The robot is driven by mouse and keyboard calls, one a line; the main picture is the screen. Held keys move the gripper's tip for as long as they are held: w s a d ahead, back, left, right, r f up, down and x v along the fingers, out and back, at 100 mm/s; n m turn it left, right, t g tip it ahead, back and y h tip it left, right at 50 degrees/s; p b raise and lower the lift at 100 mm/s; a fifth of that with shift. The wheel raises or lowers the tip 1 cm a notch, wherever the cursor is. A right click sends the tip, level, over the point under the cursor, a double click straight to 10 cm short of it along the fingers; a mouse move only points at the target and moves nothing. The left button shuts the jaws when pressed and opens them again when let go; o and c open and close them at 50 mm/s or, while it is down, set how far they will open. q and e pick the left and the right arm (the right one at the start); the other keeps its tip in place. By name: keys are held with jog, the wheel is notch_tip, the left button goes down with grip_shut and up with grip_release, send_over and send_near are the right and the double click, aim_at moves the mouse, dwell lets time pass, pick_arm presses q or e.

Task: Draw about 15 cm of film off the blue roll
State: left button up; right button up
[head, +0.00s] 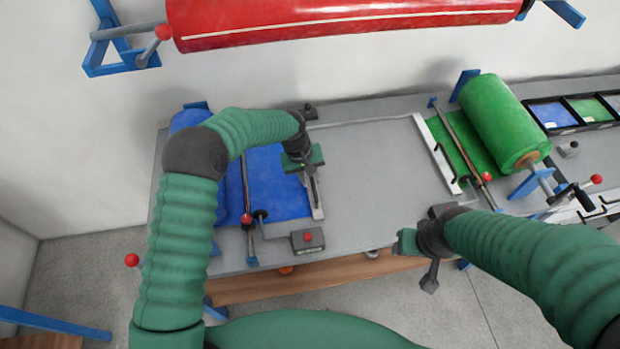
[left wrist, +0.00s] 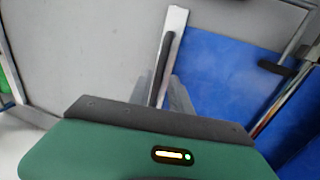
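The blue roll (head: 190,118) is at the table's left end, partly hidden behind my left arm. Its blue film (head: 280,190) lies flat to the right, ending under a pale metal bar (head: 318,200); the film also shows in the left wrist view (left wrist: 225,85). The bar (left wrist: 176,22) carries a dark handle (left wrist: 166,55). My left gripper (head: 311,182) is over this bar. In the left wrist view its fingers (left wrist: 161,88) are apart, with the handle in line between them; contact is unclear. My right gripper (head: 408,243) hangs near the table's front edge, its fingers unclear.
A green roll (head: 503,120) with film under a second bar (head: 437,155) stands right. Bare grey table (head: 375,165) lies between the bars. A small box with a red button (head: 308,239) sits in front. A red roll (head: 340,18) hangs above at the back.

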pick_arm(q)
jog(key=shift+o, duration=0.6)
jog(key=shift+s, duration=0.1)
jog(key=shift+d+f, duration=0.1)
jog(key=shift+d, duration=0.05)
jog(key=shift+r, duration=0.25)
jog(key=w+b+v, duration=0.1)
jog(key=v, duration=1.5)
jog(key=shift+s+r, duration=0.15)
jog(key=shift+s, duration=0.2)
jog(key=shift+s, duration=0.1)
jog(key=s+a+f+m, duration=0.1)
jog(key=s+a+f, duration=0.1)
jog(key=s, duration=0.5)
jog(key=s+a+f+m+t+y, duration=0.1)
jog(key=s+a, duration=0.4)
jog(key=s, duration=0.3)
jog(key=s+a+f+m+y, duration=0.1)
jog(key=s+a, duration=0.3)
jog(key=s, duration=0.4)
jog(key=shift+s+a+f+t, duration=0.25)
jog(key=shift+f+t, duration=0.15)
jog(key=shift+f, duration=0.45)
